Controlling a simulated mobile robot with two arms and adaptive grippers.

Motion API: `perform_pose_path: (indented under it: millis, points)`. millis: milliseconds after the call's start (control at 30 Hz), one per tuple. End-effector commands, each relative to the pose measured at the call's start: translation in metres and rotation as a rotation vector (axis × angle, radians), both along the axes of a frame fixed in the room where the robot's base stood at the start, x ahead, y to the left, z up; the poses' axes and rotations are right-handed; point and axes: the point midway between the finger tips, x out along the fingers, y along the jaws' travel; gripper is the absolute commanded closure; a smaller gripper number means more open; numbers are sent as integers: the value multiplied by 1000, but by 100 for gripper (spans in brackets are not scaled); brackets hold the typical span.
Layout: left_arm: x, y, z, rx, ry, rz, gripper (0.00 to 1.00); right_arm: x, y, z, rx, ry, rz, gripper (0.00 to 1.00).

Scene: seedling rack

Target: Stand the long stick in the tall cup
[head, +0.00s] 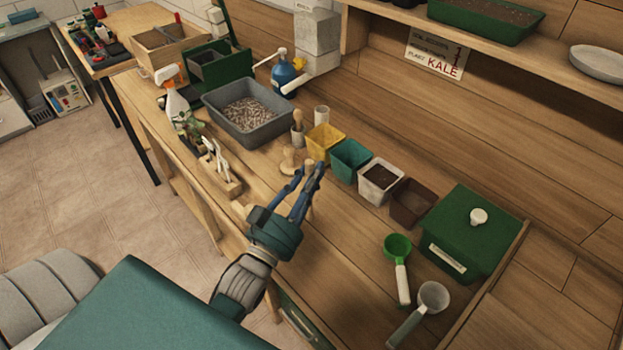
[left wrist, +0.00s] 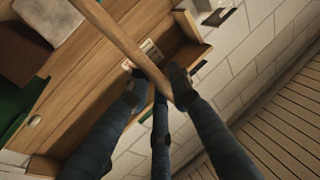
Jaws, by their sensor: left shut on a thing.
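My left gripper (head: 305,182) is above the bench, in front of the row of small pots, its blue fingers pointing up and away. It is shut on the long stick, a plain wooden rod (head: 309,164) whose upper end shows between the fingers; the gripper hides much of it. In the left wrist view the stick (left wrist: 122,38) crosses diagonally from the upper left into the fingers (left wrist: 157,86). A pale, narrow upright cup (head: 321,115) stands behind, apart from the stick. A greyish cup (head: 297,138) beside it holds a short wooden piece. My right gripper is out of view.
Yellow (head: 323,141), teal (head: 350,161), white (head: 380,181) and brown (head: 411,203) pots stand right of the gripper. A grey tub (head: 249,139) and wooden stamp (head: 289,160) are near the cups. A green box (head: 467,236) and scoops (head: 397,250) lie right.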

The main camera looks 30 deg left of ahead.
Motion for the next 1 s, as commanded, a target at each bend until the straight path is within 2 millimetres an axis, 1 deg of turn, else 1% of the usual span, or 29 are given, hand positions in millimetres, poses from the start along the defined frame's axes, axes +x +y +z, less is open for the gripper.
perform_pose_path:
  millis: [33,133,400,533,567,600,633,867,1000]
  points:
    - [0,0,-8,-1,2,0,100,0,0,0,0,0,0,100]
    - [0,0,-16,0,-1,0,100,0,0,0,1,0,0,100]
    - [0,0,-16,0,-2,0,100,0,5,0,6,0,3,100]
    - [0,0,-21,0,-2,0,100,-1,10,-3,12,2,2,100]
    - [0,0,-19,0,-2,0,74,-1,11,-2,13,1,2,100]
    - [0,0,-19,0,-2,0,66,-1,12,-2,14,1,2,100]
    - [0,0,-19,0,-2,0,61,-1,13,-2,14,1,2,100]
    - [0,0,-19,0,-1,0,61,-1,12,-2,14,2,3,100]
    - [-1,0,-16,0,0,0,61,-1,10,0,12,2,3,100]
